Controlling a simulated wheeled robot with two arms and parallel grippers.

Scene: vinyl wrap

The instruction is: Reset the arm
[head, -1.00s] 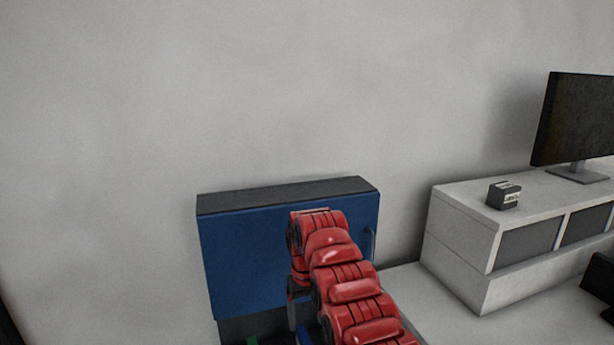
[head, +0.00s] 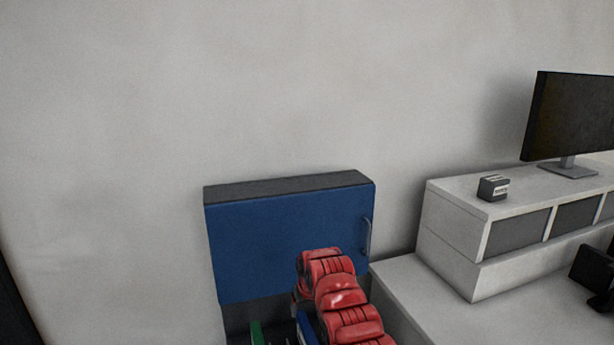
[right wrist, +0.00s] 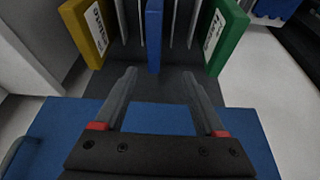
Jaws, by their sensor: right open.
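My right arm (head: 340,295) is red and comes up from the bottom of the head view, in front of a blue-fronted cabinet. My right gripper shows in the right wrist view (right wrist: 160,75), its two dark fingers spread apart with nothing between them. Beyond the fingertips stand a yellow sleeve (right wrist: 86,30), a blue sleeve (right wrist: 154,35) and a green sleeve (right wrist: 227,40) in a dark rack with thin dividers. In the head view the arm hides the gripper's fingers. My left gripper is not in view.
The blue cabinet front (head: 270,250) has a handle (head: 366,237) at its right. A white shelf unit (head: 470,240) at the right bears a monitor (head: 570,115) and a small grey box (head: 493,187). The wall above is bare.

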